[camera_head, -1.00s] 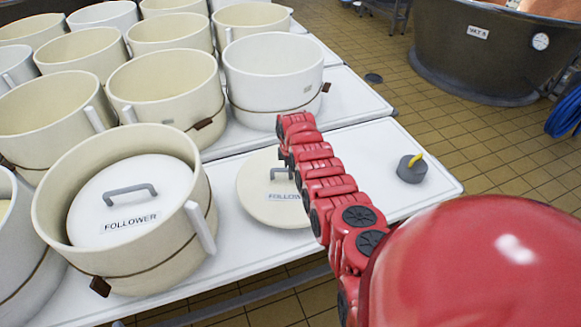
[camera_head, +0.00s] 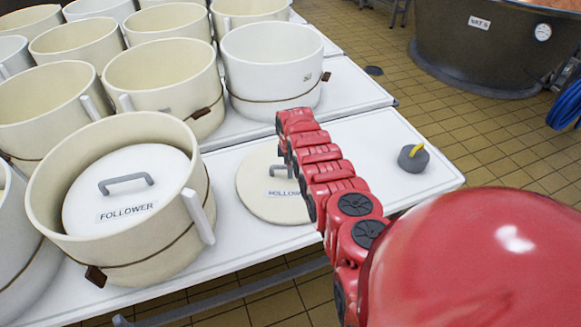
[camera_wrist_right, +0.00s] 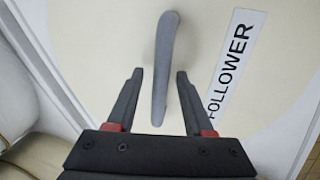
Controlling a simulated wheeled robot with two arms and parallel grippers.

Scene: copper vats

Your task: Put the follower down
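A round cream follower (camera_head: 262,208) with a grey handle and a FOLLOWER label lies flat on the white table (camera_head: 375,145), right of the front mould. In the right wrist view the follower (camera_wrist_right: 215,30) fills most of the picture. My right gripper (camera_wrist_right: 160,72) is open, its two fingers on either side of the grey handle (camera_wrist_right: 162,65) with gaps showing. In the head view my red right arm covers the follower's right side and most of that gripper. Another labelled follower (camera_head: 130,180) sits inside the front cream mould (camera_head: 190,245). My left gripper is out of view.
Several cream and white round moulds stand close together at the left and back, including a white one (camera_head: 270,60) behind the follower. A grey weight with a yellow handle (camera_head: 413,158) stands at the table's right end. A large dark vat (camera_head: 480,50) is beyond, across the tiled floor.

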